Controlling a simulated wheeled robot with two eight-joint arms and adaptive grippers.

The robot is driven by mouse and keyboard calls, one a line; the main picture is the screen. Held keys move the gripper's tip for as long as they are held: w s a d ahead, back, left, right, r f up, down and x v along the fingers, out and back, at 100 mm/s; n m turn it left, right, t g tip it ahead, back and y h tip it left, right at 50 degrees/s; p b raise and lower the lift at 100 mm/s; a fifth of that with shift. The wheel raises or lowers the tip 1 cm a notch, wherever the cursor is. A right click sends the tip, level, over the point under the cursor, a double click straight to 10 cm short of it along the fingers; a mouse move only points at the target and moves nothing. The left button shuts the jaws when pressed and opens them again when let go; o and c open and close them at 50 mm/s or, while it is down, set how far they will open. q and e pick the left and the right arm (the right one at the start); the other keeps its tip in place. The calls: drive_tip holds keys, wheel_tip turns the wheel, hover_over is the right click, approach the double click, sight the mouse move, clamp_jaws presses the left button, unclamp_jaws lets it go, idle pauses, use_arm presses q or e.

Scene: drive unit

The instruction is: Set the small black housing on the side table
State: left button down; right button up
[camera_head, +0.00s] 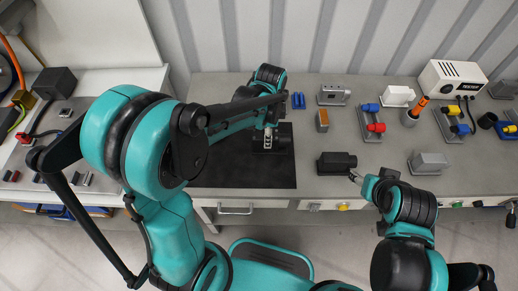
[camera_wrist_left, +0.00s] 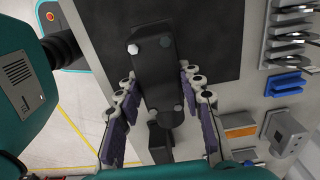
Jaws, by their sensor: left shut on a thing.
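In the head view, my left gripper (camera_head: 269,128) is over the black mat (camera_head: 230,174), shut on this housing (camera_head: 282,142), partly hidden by the arm. A second black housing (camera_head: 336,161) is on the bench right of the mat. My right gripper (camera_head: 357,178) is by its right end; whether its jaws are open is too small to tell. The side table (camera_head: 92,98) is at the left.
The side table holds a dark box (camera_head: 55,82) and several small parts. The bench (camera_head: 380,170) carries blue clips (camera_head: 298,100), an orange block (camera_head: 322,120), grey fixtures and a white power box (camera_head: 452,78). A corrugated wall stands behind.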

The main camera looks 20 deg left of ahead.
sight(261, 148)
use_arm(q)
drive_tip(key=shift+s+a+f, duration=0.8)
drive_tip(key=shift+s+a, duration=0.1)
wheel_tip(261, 148, down, 4)
drive_tip(key=shift+f+b, duration=0.1)
drive_tip(key=shift+b, duration=1)
drive_tip(key=c, duration=1.4)
unclamp_jaws()
drive_tip(key=o, duration=0.4)
